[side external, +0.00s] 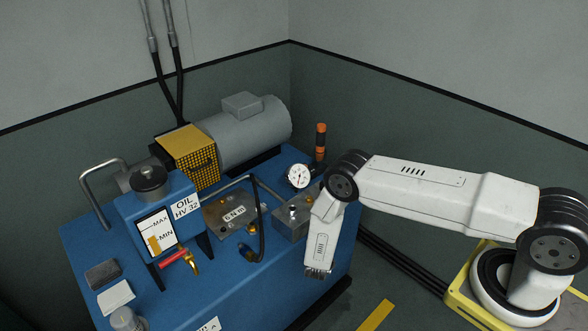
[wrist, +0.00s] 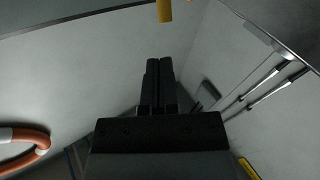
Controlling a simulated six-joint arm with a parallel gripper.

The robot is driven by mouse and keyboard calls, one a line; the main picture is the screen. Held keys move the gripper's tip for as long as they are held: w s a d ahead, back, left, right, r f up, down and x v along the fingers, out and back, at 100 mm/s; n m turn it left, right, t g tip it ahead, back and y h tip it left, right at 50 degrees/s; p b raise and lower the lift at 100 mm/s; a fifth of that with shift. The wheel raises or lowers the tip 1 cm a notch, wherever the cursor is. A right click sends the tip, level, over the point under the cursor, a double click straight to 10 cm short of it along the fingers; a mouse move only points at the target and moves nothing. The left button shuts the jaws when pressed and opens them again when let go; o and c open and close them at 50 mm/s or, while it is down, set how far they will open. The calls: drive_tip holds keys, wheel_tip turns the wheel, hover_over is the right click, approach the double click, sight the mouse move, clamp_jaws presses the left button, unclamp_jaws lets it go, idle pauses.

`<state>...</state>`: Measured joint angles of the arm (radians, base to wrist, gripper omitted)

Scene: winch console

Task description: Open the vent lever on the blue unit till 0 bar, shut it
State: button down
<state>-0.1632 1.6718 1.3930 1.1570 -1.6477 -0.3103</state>
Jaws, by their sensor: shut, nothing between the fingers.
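The blue unit (side external: 230,280) fills the middle of the side view. A red-handled lever with a brass fitting (side external: 175,257) sits at its front, below the oil level window; I cannot tell for certain that it is the vent lever. A round white gauge (side external: 299,176) stands at the back right of the unit; its reading is too small to tell. My gripper (side external: 318,273) points down near the unit's right edge, beside the metal block and apart from the red lever. In the wrist view the black fingers of my gripper (wrist: 160,62) are together and empty.
A grey motor (side external: 245,130), a yellow mesh guard (side external: 188,152) and a bent metal pipe (side external: 100,172) stand on the unit. An orange-and-black upright (side external: 320,140) is behind the gauge. A black hose (side external: 260,220) arches between the lever and my gripper.

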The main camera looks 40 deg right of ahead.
wheel_tip(320, 180, up, 6)
drive_tip(key=w+d+r+n+t+y, duration=0.1)
drive_tip(key=w+d+n+t+y, duration=0.25)
drive_tip(key=d+n+y, duration=0.4)
drive_tip(key=w+d+n+t+y, duration=0.3)
drive_tip(key=d+n+t+y, duration=0.15)
drive_tip(key=n, duration=0.65)
drive_tip(key=s+d+f+n+g+y, duration=0.1)
drive_tip(key=s+d+n+g+y, duration=0.15)
drive_tip(key=s+n+y, duration=0.5)
drive_tip(key=s+d+f+n+g+y, duration=0.1)
drive_tip(key=s+n+g+y, duration=0.3)
drive_tip(key=s+n, duration=0.6)
drive_tip(key=shift+n+t+y, duration=0.25)
drive_tip(key=shift+n+t, duration=0.3)
drive_tip(key=shift+n, duration=0.15)
drive_tip(key=shift+w+f, duration=0.2)
drive_tip(key=shift+f, duration=0.9)
drive_tip(key=shift+w+f, duration=0.2)
drive_tip(key=shift+f, duration=0.9)
drive_tip(key=shift+w, duration=0.1)
